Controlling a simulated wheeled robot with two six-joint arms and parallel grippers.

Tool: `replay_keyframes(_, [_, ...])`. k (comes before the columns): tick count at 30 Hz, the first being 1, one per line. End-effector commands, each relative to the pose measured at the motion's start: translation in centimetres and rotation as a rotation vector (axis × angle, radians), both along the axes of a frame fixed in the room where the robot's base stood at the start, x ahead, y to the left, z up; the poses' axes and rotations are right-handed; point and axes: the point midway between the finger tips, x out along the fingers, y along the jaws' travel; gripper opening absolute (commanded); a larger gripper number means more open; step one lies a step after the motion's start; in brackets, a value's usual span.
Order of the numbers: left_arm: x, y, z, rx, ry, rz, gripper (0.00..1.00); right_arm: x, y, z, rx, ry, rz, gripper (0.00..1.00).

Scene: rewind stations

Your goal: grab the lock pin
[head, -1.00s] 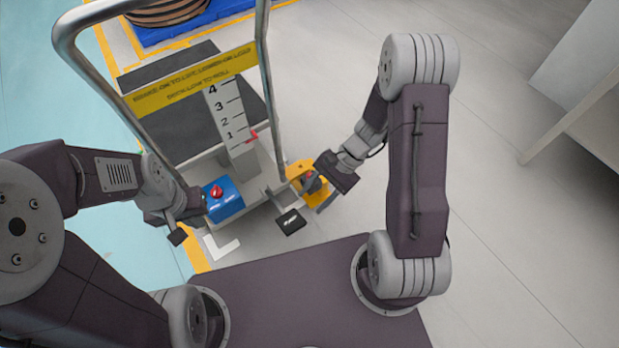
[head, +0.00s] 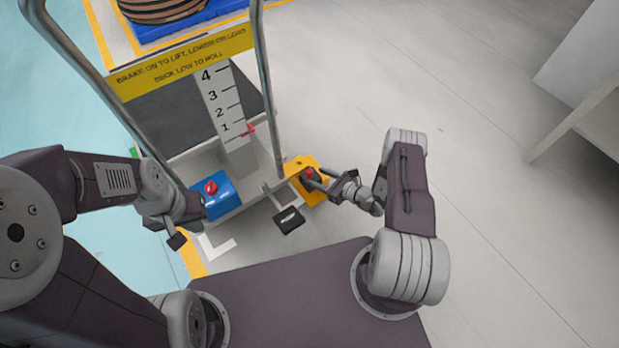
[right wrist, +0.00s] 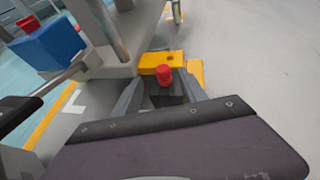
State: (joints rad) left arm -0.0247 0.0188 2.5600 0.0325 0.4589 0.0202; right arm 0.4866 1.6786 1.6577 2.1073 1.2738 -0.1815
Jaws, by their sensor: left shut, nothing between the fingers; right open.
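The lock pin looks to be the red-topped knob (head: 310,172) on the yellow bracket (head: 299,164) at the cart's lower right corner. In the right wrist view the red knob (right wrist: 164,72) stands in front of the yellow part (right wrist: 160,60). My right gripper (head: 321,179) is open, its fingers pointing at the knob from the right. In the right wrist view its fingers (right wrist: 160,90) lie to either side of the knob's lower part; I cannot tell whether they touch it. My left gripper (head: 176,232) is shut and empty, beside the blue box (head: 221,201).
The cart has a tall metal handle frame (head: 263,80), a numbered post (head: 226,110) with a red pointer (head: 249,130), and a black pedal (head: 289,220) low in front. A red button (head: 210,187) tops the blue box. Floor on the right is clear up to a pale bench (head: 590,115).

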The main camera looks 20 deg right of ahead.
Motion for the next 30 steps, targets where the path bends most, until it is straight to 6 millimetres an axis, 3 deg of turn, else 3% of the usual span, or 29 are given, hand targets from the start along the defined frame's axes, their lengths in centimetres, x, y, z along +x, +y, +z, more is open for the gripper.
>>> replay_keyframes(5, [0.0,0.0,-0.7,0.0,0.0,0.0,0.0,0.6,0.4,-0.4,0.0,0.0,0.001,0.5])
replay_keyframes(11, [0.0,0.0,-4.4,0.0,0.0,0.0,0.0,3.4,1.7,-2.4,-0.002,-0.003,0.005,0.5])
replay_keyframes(15, [0.0,0.0,-4.9,0.0,0.0,0.0,0.0,4.6,2.6,-2.5,-0.001,-0.001,0.003,0.5])
replay_keyframes(22, [0.0,0.0,-4.7,0.0,0.0,0.0,0.0,4.7,2.7,-2.3,0.0,0.001,0.001,0.5])
replay_keyframes(27, [0.0,0.0,-4.7,0.0,0.0,0.0,0.0,4.7,2.6,-2.3,0.0,0.001,0.001,0.03])
replay_keyframes(30, [0.0,0.0,-4.6,0.0,0.0,0.0,0.0,4.7,2.6,-2.3,0.0,0.001,0.001,0.0])
